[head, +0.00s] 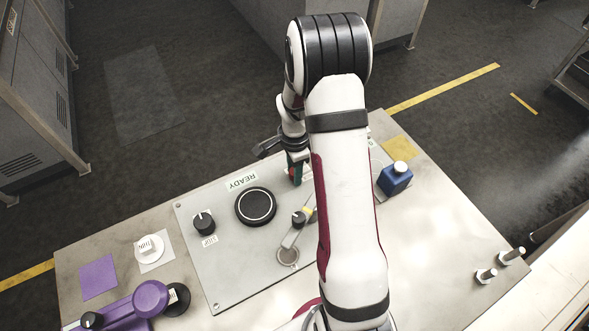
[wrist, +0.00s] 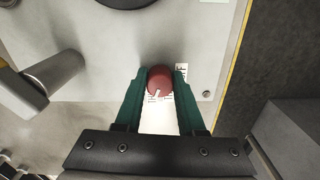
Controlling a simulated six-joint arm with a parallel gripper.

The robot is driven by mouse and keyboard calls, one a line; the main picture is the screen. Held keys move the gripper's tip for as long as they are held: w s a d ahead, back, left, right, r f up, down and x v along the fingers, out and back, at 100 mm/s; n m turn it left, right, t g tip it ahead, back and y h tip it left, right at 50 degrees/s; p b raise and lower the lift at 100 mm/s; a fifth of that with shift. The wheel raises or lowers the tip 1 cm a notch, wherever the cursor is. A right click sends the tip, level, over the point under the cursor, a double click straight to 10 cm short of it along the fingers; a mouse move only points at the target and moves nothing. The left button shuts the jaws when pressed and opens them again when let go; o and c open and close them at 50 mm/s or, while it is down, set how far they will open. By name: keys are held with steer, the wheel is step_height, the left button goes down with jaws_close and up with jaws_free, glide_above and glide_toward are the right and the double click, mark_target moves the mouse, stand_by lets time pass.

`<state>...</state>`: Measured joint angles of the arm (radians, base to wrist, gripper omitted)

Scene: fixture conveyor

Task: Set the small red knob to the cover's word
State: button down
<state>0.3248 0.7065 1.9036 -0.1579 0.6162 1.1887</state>
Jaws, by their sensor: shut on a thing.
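The small red knob (wrist: 160,78) sits between the two green fingers of my gripper (wrist: 160,88) in the wrist view, and they are shut on its sides. Its white pointer mark points toward the bottom of the picture, slightly left. A white label lies partly under the knob; a letter F shows to its right, and the rest is hidden. In the head view my gripper (head: 297,171) is down at the panel's far edge, and the knob is mostly hidden there. A label reading READY (head: 242,180) lies on the panel beside a large black round part (head: 256,206).
The grey panel (head: 225,270) also bears a black knob (head: 203,223) and a lever (head: 291,238). A blue block with a white cap (head: 395,180) stands right of my arm. A white knob (head: 149,248) and a purple handled object (head: 140,303) are at left.

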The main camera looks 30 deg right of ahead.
steer(key=shift+m, duration=0.8)
steer(key=c, duration=0.5)
jaws_free()
steer(key=shift+r, duration=0.1)
step_height(320, 180, up, 16)
